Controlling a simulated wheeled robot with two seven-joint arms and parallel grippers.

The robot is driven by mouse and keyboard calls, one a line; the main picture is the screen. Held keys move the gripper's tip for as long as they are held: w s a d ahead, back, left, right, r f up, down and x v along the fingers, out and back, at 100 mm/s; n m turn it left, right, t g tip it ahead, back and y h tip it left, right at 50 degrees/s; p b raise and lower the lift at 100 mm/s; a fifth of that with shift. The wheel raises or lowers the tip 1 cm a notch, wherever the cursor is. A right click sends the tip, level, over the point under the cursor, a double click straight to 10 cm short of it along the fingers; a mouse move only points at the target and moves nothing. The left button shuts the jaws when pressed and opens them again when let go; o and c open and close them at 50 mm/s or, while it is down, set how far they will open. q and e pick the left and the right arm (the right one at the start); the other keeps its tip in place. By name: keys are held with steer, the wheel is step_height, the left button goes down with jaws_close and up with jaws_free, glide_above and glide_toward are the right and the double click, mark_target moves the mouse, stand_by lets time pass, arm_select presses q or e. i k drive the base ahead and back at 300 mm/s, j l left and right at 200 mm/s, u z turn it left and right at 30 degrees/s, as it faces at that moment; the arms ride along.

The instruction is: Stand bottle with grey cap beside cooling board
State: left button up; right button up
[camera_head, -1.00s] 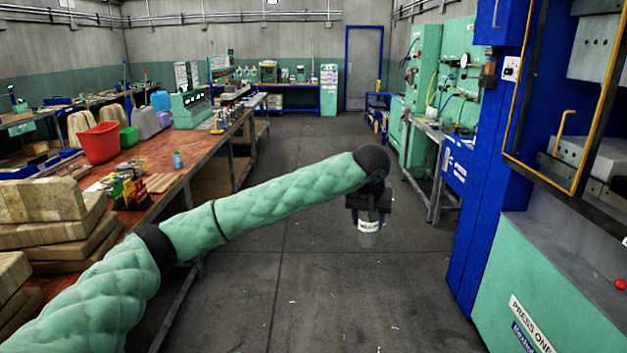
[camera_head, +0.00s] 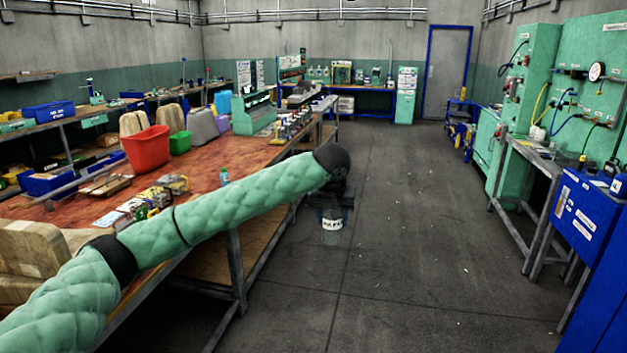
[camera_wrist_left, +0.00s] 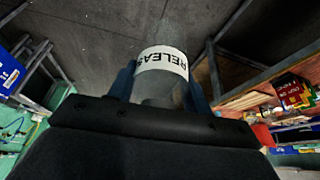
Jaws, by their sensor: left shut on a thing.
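My left gripper (camera_head: 332,203) is shut on a clear bottle (camera_head: 331,238) with a white label, held upright over the floor near the bench's right edge. In the left wrist view the bottle's label (camera_wrist_left: 162,60) reads "RELEAS", and the gripper's fingers (camera_wrist_left: 158,88) stand on both sides of it. The bottle's cap is hidden by the gripper, so its colour does not show. I cannot pick out a cooling board with certainty. My right gripper is not in view.
The long red-brown bench (camera_head: 95,207) holds a red bin (camera_head: 147,150), a green bin (camera_head: 180,143), a small blue-capped bottle (camera_head: 224,176) and light blocks (camera_head: 30,250). A grey side table (camera_head: 535,155) and blue cabinet (camera_head: 583,215) stand at right. The floor between is clear.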

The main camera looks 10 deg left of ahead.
mark_target(193, 183)
steer(key=i+u, duration=0.15)
steer(key=i, duration=0.65)
steer(key=i+l+u, duration=0.15)
steer(key=i, duration=0.6)
steer(key=i+j, duration=0.2)
steer(key=i, duration=0.2)
steer(key=i+j+u, duration=0.1)
steer(key=i+j, duration=0.15)
steer(key=i, duration=0.15)
steer(key=i+j, duration=0.2)
steer(key=i, duration=0.25)
steer(key=i+j+u, duration=0.1)
steer(key=i, duration=0.3)
steer(key=i+j, duration=0.35)
steer(key=j, duration=0.25)
